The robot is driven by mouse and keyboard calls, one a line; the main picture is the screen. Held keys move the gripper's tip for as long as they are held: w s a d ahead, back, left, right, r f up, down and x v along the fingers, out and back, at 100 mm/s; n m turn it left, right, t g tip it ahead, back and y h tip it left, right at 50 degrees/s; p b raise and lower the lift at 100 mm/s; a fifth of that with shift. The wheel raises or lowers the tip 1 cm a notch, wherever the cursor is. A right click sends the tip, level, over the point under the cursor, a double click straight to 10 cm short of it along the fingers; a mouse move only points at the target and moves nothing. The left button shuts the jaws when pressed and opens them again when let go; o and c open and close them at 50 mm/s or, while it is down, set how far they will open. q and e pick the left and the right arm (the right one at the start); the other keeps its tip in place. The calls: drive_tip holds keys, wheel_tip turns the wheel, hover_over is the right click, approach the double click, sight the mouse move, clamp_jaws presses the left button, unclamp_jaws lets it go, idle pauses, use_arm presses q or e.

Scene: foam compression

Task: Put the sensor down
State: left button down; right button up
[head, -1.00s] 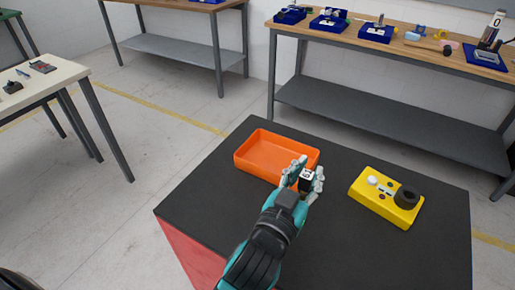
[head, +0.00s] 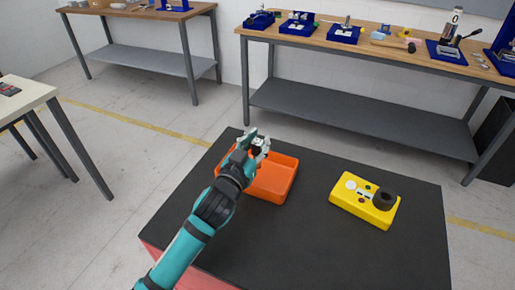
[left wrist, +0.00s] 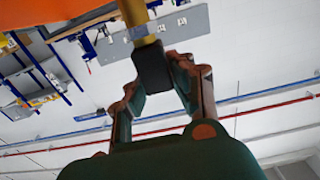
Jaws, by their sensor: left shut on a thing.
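My left gripper (head: 257,143) is shut on the sensor, a small dark block (head: 256,150) that is partly hidden between the fingers. In the left wrist view the fingers (left wrist: 152,85) grip the dark block (left wrist: 153,67), which has a grey collar and a brass-coloured cylinder at one end. In the head view the gripper and sensor show over the back left part of the orange tray (head: 277,188). I cannot tell how high above it they are. The tray's visible inside is empty. My right gripper is not in view.
The tray sits on a black-topped table (head: 290,238). A yellow block (head: 361,208) with a white round part and a black ring stands to its right. The tabletop between and in front is clear. A workbench (head: 365,54) with blue trays stands behind.

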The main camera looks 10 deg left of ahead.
sight(255, 155)
use_arm(q)
wheel_tip(255, 155, down, 3)
drive_tip(key=shift+w+r, duration=0.1)
drive_tip(key=shift+f, duration=0.4)
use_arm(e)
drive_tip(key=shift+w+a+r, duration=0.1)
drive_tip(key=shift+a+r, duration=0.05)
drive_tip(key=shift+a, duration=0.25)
use_arm(q)
drive_tip(key=shift+f, duration=0.1)
drive_tip(key=c, duration=1.2)
unclamp_jaws()
drive_tip(key=shift+o, duration=0.2)
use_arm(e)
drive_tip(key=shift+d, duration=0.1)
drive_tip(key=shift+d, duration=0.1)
use_arm(q)
drive_tip(key=s, duration=0.3)
drive_tip(key=s+a+b, duration=0.1)
drive_tip(key=s, duration=0.3)
drive_tip(key=s+a, duration=0.1)
drive_tip(key=s, duration=0.2)
drive_tip(key=shift+s+b, duration=0.35)
drive_tip(key=shift+b, duration=0.05)
drive_tip(key=shift+s+a, duration=0.2)
drive_tip(key=shift+s, duration=0.4)
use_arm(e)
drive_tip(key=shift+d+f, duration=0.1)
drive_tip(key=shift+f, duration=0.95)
